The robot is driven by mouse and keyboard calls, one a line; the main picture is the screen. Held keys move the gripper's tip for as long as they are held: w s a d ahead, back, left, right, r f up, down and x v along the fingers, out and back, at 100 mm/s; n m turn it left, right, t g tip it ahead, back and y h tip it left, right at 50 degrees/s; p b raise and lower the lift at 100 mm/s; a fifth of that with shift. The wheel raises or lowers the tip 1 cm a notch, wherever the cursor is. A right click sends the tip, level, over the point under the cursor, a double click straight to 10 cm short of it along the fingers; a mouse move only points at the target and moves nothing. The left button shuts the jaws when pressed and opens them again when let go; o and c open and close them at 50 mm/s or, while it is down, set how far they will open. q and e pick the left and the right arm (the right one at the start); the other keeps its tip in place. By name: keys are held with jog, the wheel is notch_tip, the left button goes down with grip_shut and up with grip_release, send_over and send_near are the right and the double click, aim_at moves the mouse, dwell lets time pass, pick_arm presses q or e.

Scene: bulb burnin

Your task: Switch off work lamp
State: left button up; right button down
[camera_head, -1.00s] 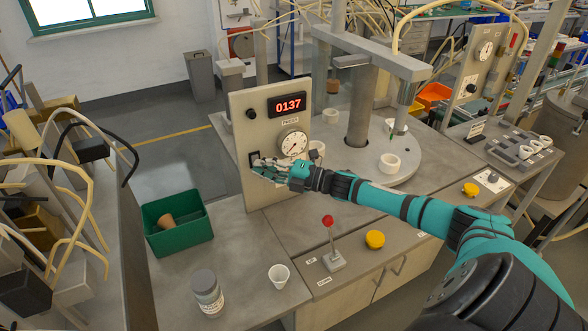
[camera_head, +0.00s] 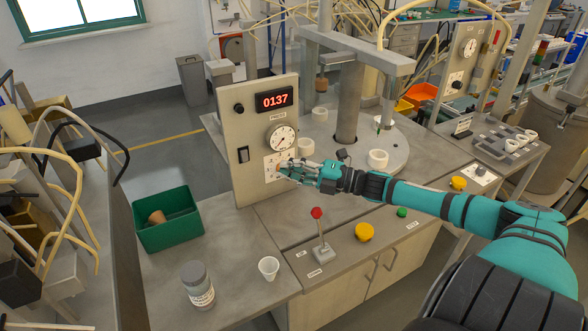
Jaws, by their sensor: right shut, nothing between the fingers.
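The upright grey panel (camera_head: 246,108) carries a black rocker switch (camera_head: 243,154) at its left edge, now uncovered. Which control belongs to the work lamp, and the lamp itself, I cannot tell. My right gripper (camera_head: 282,171) is shut and empty. It is at the panel's lower right, in front of a white plate (camera_head: 271,161) with a dial, which it partly hides. It is right of and slightly below the rocker switch, apart from it. Whether the fingertips touch the plate is unclear. My left gripper is out of view.
The panel also has a red 0137 display (camera_head: 274,99) and a round gauge (camera_head: 282,137). A red-knobbed lever (camera_head: 318,232) and yellow button (camera_head: 364,232) stand on the front bench.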

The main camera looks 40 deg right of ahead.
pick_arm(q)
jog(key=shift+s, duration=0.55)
pick_arm(e)
jog(key=shift+s+d+r, duration=0.1)
jog(key=shift+s+d, duration=0.2)
jog(key=shift+s, duration=0.15)
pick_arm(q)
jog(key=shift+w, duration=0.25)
